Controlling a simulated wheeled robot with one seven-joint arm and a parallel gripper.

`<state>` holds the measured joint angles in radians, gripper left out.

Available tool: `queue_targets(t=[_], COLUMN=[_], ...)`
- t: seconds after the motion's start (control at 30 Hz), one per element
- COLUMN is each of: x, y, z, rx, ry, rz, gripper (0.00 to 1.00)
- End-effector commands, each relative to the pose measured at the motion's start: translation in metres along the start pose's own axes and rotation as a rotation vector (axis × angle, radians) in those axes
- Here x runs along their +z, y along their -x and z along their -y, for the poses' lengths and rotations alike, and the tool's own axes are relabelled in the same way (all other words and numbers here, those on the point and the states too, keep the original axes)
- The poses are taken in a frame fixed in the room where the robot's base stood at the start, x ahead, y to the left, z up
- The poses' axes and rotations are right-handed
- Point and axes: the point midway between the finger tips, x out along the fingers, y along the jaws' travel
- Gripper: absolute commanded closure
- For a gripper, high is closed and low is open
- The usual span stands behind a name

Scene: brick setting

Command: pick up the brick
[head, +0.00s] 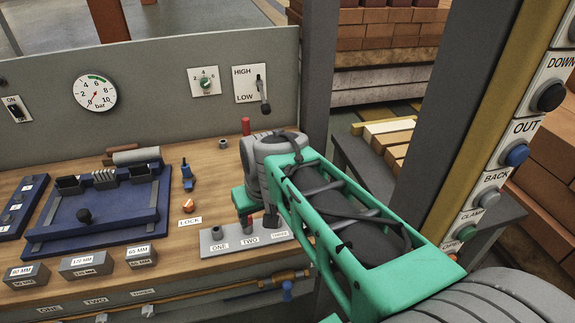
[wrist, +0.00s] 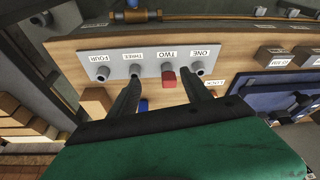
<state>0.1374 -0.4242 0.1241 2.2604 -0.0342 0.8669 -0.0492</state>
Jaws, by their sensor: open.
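Reddish-brown bricks (head: 390,37) are stacked on pale timber behind the panel in the head view. Pale yellow-tan bricks (head: 390,138) lie on a dark bench at the right. I cannot tell which brick the task means. My gripper (wrist: 163,90) is open and empty in the wrist view, its two dark fingers reaching toward a labelled grey strip (wrist: 150,62). A small red piece (wrist: 168,77) stands at the label TWO, between the fingers in that view. In the head view my arm hides part of the strip. Orange-brown bricks (wrist: 20,117) show at left in the wrist view.
A wooden workbench (head: 140,190) carries a blue fixture (head: 100,212), several grey labelled blocks (head: 87,264) and a small copper-coloured piece (head: 189,206). A grey panel with a gauge (head: 96,92) stands behind. A post with buttons (head: 517,155) rises at the right.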

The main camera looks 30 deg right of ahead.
Motion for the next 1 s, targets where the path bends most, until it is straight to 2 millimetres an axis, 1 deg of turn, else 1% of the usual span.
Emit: queue_targets(t=[0.03, 0.07, 0.1, 0.17, 0.2, 0.3, 0.4, 0.43, 0.5, 0.77, 0.9, 1.0], x=[-0.034, -0.055, -0.081, -0.113, -0.130, -0.154, -0.162, -0.163, -0.164, -0.171, -0.175, -0.176], y=[-0.003, -0.007, -0.016, -0.033, -0.045, -0.073, -0.092, -0.096, -0.104, -0.139, -0.165, -0.174], z=[-0.026, -0.042, -0.066, -0.106, -0.134, -0.194, -0.231, -0.237, -0.244, -0.245, -0.245, -0.246], rx=[0.010, 0.014, 0.020, 0.029, 0.036, 0.050, 0.060, 0.061, 0.063, 0.064, 0.064, 0.065], ry=[-0.037, -0.051, -0.072, -0.100, -0.118, -0.155, -0.175, -0.178, -0.181, -0.183, -0.184, -0.184], rz=[0.004, -0.003, -0.010, -0.023, -0.034, -0.055, -0.070, -0.072, -0.074, -0.073, -0.074, -0.075], gripper=[0.38, 0.36, 0.33, 0.28, 0.24, 0.16, 0.16, 0.16, 0.16, 0.16, 0.16, 0.16])
